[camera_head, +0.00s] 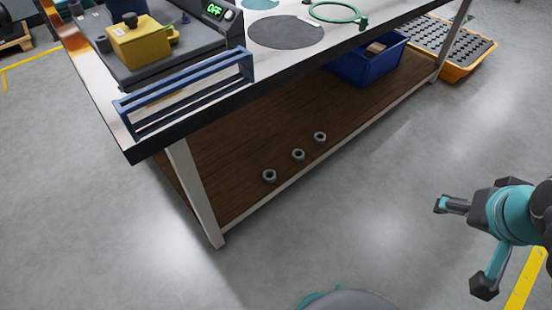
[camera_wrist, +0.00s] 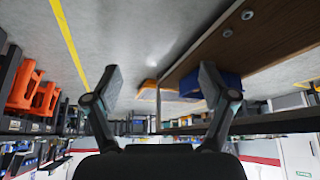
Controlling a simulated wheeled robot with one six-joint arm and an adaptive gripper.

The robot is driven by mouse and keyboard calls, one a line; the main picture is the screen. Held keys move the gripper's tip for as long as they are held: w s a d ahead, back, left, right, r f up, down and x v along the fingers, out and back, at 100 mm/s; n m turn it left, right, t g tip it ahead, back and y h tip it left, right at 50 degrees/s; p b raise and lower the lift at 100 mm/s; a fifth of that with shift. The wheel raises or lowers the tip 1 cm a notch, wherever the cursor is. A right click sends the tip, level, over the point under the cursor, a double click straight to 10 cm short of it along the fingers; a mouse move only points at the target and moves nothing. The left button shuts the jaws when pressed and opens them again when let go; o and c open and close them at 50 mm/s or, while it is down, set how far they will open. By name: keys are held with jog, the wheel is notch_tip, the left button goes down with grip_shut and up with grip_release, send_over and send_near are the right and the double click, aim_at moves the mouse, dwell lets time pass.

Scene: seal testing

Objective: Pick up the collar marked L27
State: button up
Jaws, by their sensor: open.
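Three small grey metal collars stand in a row on the brown lower shelf (camera_head: 215,150) of the workbench: a near one (camera_head: 269,176), a middle one (camera_head: 298,155) and a far one (camera_head: 320,138). No marking is readable, so I cannot tell which is L27. In the wrist view, two collars show on the shelf near the top right, one at the edge (camera_wrist: 247,14) and one below it (camera_wrist: 227,33). My gripper (camera_head: 462,245) is open and empty, over the floor to the right of the bench, well apart from the collars. It also shows in the wrist view (camera_wrist: 160,78).
The worktop (camera_head: 190,94) overhangs the shelf, with a blue rack (camera_head: 190,90) at its edge. A blue bin (camera_head: 362,68) sits on the shelf's far part. A bench leg (camera_head: 196,195) stands at the near corner. An orange tray (camera_head: 462,72) lies beyond. The floor between is clear.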

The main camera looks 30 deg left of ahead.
jog(key=w+a+f+n+t+y+b, duration=0.1)
jog(key=w+a+f, duration=0.2)
jog(key=w, duration=0.6)
jog(key=w+a+f+n+t+b, duration=0.1)
jog(key=w+a+f, duration=0.25)
jog(key=w, duration=0.55)
jog(key=w+a+f+n+t+y+b, duration=0.1)
jog(key=w+a+f+n+y, duration=0.1)
jog(key=w+a+f, duration=0.8)
jog(key=n+t+y+b, duration=0.2)
jog(key=n+y+b, duration=0.1)
jog(key=n+y, duration=0.15)
send_near(299, 155)
jog(key=w+f, duration=0.1)
jog(key=w+a+f+m, duration=0.1)
jog(key=w, duration=0.1)
jog(key=shift+a+y, duration=0.15)
jog(key=shift+y, duration=0.2)
jog(key=shift+a+b+x, duration=0.25)
jog(key=shift+b+x, duration=0.25)
jog(key=shift+x, duration=2.35)
jog(key=shift+s+r, duration=0.1)
jog(key=shift+s, duration=0.05)
jog(key=c, duration=1.5)
